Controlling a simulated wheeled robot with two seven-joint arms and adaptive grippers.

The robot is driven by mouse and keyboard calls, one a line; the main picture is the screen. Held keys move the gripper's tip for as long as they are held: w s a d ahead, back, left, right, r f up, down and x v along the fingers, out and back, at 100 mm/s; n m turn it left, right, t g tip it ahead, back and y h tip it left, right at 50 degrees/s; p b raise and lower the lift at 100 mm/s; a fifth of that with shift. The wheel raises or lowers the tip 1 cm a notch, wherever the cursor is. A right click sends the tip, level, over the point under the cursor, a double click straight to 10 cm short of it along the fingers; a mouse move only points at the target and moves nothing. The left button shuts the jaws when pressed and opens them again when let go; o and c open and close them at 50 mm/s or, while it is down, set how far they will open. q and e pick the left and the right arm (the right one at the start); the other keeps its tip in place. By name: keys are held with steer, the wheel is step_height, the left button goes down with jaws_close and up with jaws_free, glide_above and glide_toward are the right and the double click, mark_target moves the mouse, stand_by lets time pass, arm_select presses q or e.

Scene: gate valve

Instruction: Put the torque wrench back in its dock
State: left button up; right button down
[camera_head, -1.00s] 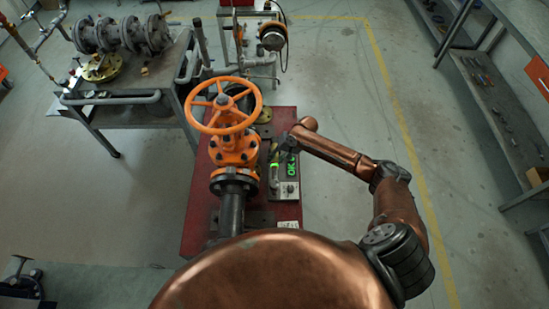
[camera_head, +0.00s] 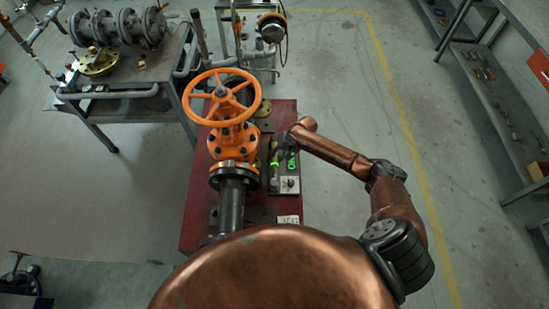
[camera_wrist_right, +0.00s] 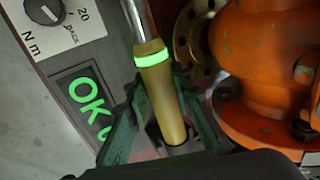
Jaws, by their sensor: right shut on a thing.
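The torque wrench has a tan-yellow handle with a glowing green band and a metal shaft; in the right wrist view the wrench (camera_wrist_right: 160,92) runs up between my fingers. It also shows small in the head view (camera_head: 274,176). My right gripper (camera_wrist_right: 162,112) is shut on the handle, one finger on each side; in the head view the gripper (camera_head: 279,150) is partly hidden by its arm. The grey control box (camera_head: 291,184), with a lit green OK display (camera_wrist_right: 84,100) and a knob, lies beside the wrench. I cannot tell which part is the dock. My left gripper is not in view.
The orange gate valve (camera_head: 234,140) with its handwheel (camera_head: 222,97) stands just left of the wrench on a red bench (camera_head: 200,205). A steel table (camera_head: 130,100) with a flanged part is at far left. A shelf (camera_head: 500,110) stands at right. Floor between is clear.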

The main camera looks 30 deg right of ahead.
steer(key=shift+w+r, duration=0.15)
steer(key=c, duration=1.7)
jaws_free()
steer(key=shift+o, duration=0.5)
steer(key=shift+s+f, duration=0.2)
steer(key=shift+s, duration=0.05)
steer(key=v, duration=1.2)
steer(key=shift+w+r, duration=0.1)
